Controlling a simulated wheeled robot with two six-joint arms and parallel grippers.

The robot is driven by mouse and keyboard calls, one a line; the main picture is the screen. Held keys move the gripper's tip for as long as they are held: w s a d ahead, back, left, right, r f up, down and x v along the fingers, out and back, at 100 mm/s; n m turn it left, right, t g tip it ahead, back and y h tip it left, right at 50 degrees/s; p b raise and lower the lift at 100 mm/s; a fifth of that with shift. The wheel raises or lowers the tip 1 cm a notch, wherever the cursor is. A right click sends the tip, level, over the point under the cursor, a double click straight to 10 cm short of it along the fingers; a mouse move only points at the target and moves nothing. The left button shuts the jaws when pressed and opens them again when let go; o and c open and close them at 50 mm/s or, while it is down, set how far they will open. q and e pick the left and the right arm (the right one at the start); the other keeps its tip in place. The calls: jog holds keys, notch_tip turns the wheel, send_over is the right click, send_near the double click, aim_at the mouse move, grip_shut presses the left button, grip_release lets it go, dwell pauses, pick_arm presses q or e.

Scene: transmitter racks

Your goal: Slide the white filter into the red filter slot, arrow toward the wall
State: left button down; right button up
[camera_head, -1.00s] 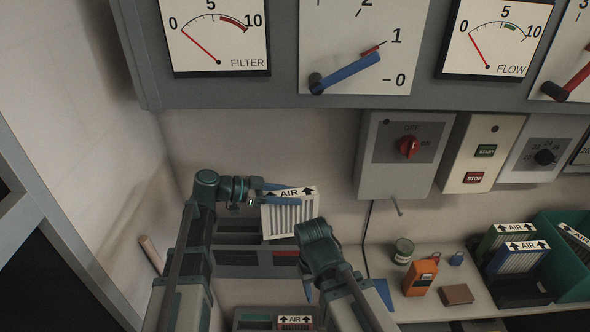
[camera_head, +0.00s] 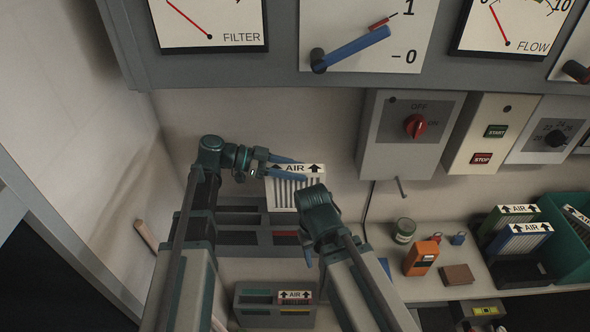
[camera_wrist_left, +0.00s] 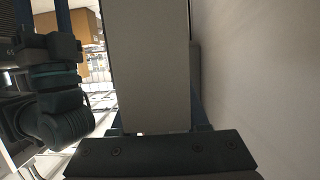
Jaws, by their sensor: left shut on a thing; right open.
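The white filter (camera_head: 293,192) is upright, with its AIR label and up arrows on the top edge facing the head camera. My left gripper (camera_head: 306,171) is shut on its upper part and holds it in front of the wall rack (camera_head: 228,252). In the left wrist view a plain pale slab (camera_wrist_left: 150,70), apparently the filter, fills the middle. A red strip (camera_head: 285,238) shows on the rack below the filter; the slot opening there is partly hidden by the filter and my right arm. My right gripper (camera_head: 308,252) is open, low beside the rack, its fingers mostly hidden.
The shelf at right holds a can (camera_head: 405,230), an orange device (camera_head: 421,258), a brown block (camera_head: 457,275) and a teal crate (camera_head: 570,245) near other filters. A wall stands close at left.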

pick_arm(q)
jog(key=b, duration=0.5)
send_over(295, 207)
jog(key=w, duration=0.2)
jog(key=shift+s+f, duration=0.1)
jog(key=shift+f, duration=2.45)
jog(key=shift+f+b, duration=4.85)
jog(key=shift+f, duration=0.2)
jog(key=shift+c, duration=1.7)
grip_release()
jog(key=p+v, duration=0.3)
jog(key=v, duration=0.8)
jog(key=shift+a+r, duration=0.1)
jog(key=shift+a+r+p, duration=0.1)
jog(key=shift+a+p, duration=0.2)
jog(key=shift+a, duration=0.1)
